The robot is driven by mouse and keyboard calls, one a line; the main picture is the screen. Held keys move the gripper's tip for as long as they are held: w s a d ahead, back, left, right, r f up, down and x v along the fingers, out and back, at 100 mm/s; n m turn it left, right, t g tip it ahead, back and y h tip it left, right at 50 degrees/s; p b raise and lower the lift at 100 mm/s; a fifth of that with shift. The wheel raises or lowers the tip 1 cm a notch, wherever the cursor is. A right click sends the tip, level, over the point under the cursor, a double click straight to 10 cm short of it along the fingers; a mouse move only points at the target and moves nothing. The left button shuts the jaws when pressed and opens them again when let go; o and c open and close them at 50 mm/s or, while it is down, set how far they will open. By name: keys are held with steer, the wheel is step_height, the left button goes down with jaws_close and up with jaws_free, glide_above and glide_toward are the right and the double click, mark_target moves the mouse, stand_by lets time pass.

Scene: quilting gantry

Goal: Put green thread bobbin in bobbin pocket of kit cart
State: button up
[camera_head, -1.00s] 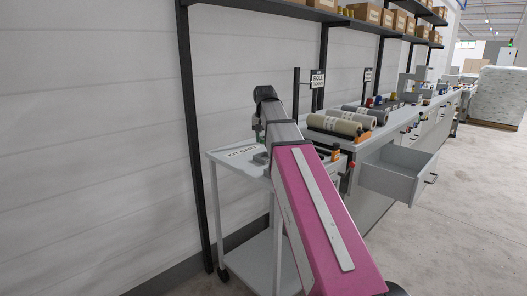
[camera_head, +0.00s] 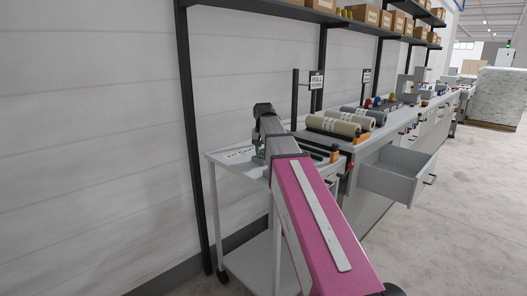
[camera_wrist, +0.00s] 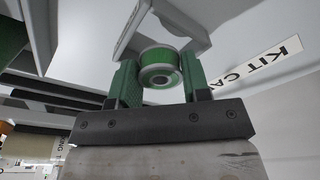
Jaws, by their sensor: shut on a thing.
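The green thread bobbin (camera_wrist: 160,68), with pale rims and a dark hub, is held between the two green fingers of my gripper (camera_wrist: 161,80) in the wrist view. Just beyond it is a grey walled holder (camera_wrist: 190,25), which looks like the bobbin pocket; whether the bobbin is inside its walls or short of them I cannot tell. In the head view my gripper (camera_head: 259,147) is low over the top of the kit cart (camera_head: 225,159). My arm hides part of the cart top there, and the bobbin cannot be made out.
The KIT CART label (camera_wrist: 262,62) lies to the right in the wrist view. In the head view a bench with fabric rolls (camera_head: 334,126) stands to the right of the cart, with an open drawer (camera_head: 392,180). A black upright post (camera_head: 194,130) stands behind the cart.

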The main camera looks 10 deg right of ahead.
steer(key=shift+s+f, duration=0.1)
steer(key=shift+f, duration=0.55)
steer(key=o, duration=0.8)
steer(key=shift+o, duration=0.8)
step_height(320, 180, up, 13)
steer(key=s, duration=0.1)
steer(key=shift+s+a, duration=0.2)
steer(key=shift+s, duration=0.1)
steer(key=shift+r, duration=0.1)
